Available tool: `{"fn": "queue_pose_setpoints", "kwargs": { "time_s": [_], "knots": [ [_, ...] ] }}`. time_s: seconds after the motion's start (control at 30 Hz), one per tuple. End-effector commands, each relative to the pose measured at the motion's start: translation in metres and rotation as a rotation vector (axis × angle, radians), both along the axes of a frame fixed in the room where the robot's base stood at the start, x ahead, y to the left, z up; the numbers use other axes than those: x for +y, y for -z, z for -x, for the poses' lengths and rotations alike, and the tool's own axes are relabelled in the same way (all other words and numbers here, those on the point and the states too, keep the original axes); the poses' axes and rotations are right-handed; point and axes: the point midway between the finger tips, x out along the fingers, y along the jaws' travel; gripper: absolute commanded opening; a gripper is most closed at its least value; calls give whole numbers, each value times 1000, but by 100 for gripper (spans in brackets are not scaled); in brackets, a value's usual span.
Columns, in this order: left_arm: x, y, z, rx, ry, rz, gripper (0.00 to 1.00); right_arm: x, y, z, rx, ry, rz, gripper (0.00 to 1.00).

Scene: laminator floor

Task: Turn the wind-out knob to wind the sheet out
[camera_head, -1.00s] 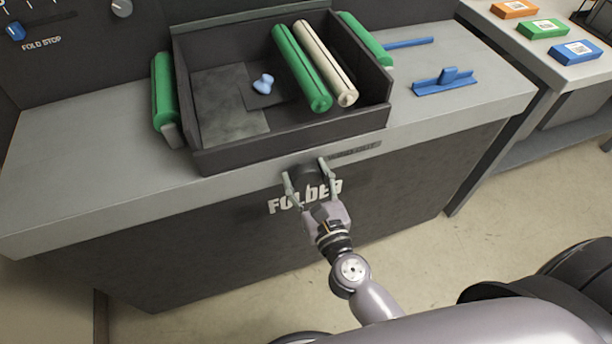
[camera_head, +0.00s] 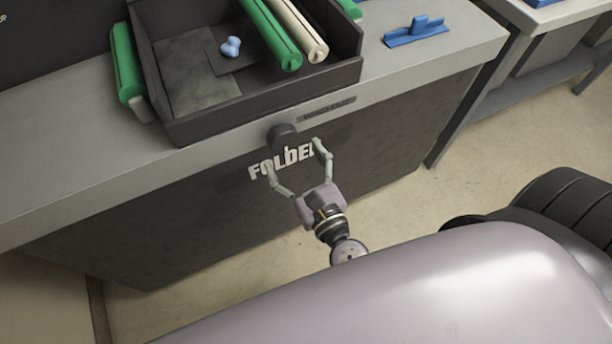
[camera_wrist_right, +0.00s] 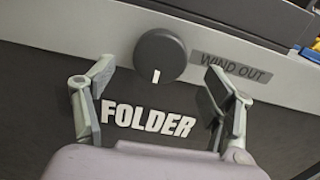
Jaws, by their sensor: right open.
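The wind-out knob (camera_head: 283,137) is a dark round knob on the front edge of the folder, left of its label (camera_head: 326,109). In the right wrist view the knob (camera_wrist_right: 160,56) shows a white mark pointing down, and the label reads "WIND OUT" (camera_wrist_right: 236,67). My right gripper (camera_head: 294,156) is open and empty just in front of and below the knob, its fingers spread wide. In the right wrist view the fingertips (camera_wrist_right: 160,78) stand left and right of the knob, apart from it. My left gripper is not in view. No wound-out sheet can be made out.
A dark tray (camera_head: 215,118) on the folder top holds a green roller (camera_head: 270,35), a cream roller (camera_head: 297,30) and a small blue piece (camera_head: 230,46). Another green roller (camera_head: 126,65) is at its left. A blue tool (camera_head: 416,33) lies right. The floor in front is clear.

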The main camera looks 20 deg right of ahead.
Motion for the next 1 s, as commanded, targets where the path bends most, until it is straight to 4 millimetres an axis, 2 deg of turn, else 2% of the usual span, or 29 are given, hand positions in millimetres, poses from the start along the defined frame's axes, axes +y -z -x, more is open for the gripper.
{"fn": "queue_pose_setpoints", "kwargs": {
  "time_s": [0.1,0.33,0.5,1.0],
  "knots": [
    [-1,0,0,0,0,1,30,-1,1,26,3,-4,4,76],
    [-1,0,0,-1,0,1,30,-2,1,57,2,-2,0,76],
    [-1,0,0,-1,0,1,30,-2,0,63,-1,0,-1,76],
    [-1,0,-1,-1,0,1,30,-2,0,63,0,0,2,76]
  ]
}}
